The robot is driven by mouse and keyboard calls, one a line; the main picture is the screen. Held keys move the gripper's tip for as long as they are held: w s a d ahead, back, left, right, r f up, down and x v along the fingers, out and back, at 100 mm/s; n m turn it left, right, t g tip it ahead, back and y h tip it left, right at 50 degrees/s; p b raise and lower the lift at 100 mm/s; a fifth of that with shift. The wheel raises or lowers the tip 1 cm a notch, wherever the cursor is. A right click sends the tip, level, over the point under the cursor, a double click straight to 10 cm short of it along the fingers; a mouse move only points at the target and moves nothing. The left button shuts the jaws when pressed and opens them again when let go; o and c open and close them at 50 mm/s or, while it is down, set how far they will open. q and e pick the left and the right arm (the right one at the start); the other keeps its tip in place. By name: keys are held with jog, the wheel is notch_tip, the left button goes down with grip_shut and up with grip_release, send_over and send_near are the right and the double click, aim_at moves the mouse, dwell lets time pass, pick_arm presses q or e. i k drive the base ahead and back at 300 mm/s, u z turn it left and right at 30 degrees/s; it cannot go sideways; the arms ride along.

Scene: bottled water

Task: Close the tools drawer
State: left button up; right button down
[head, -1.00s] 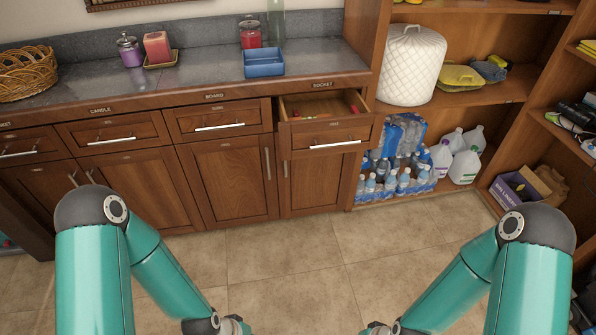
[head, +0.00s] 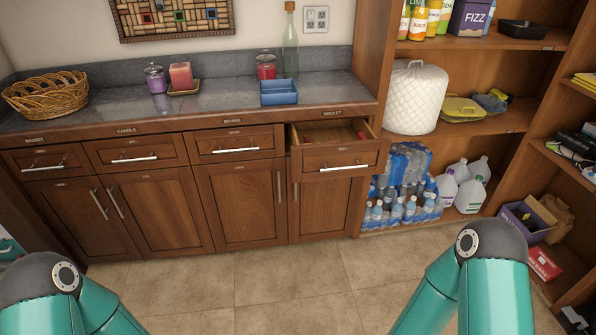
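One drawer (head: 338,159) in the row under the counter is pulled open, at the right end of the cabinet. It has a wooden front with a silver bar handle (head: 344,167). Some small red items (head: 362,135) show inside it; most of its contents are too small to tell. The label on the counter edge above it seems to read "ROCKET" or "SOCKET". The other drawers in the row are shut. Both my arms show at the bottom of the head view, but both grippers are below the frame, and neither arm touches the drawer.
The counter (head: 215,95) carries a basket (head: 45,94), jars, a candle, a blue tray (head: 278,92) and a glass bottle. Shelves with water bottles (head: 404,208) and jugs (head: 466,180) stand to the right. The tiled floor (head: 260,280) before the cabinet is clear.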

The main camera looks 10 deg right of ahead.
aim_at(351, 156)
jog(key=u, duration=0.1)
jog(key=i, duration=1)
jog(key=z, duration=0.05)
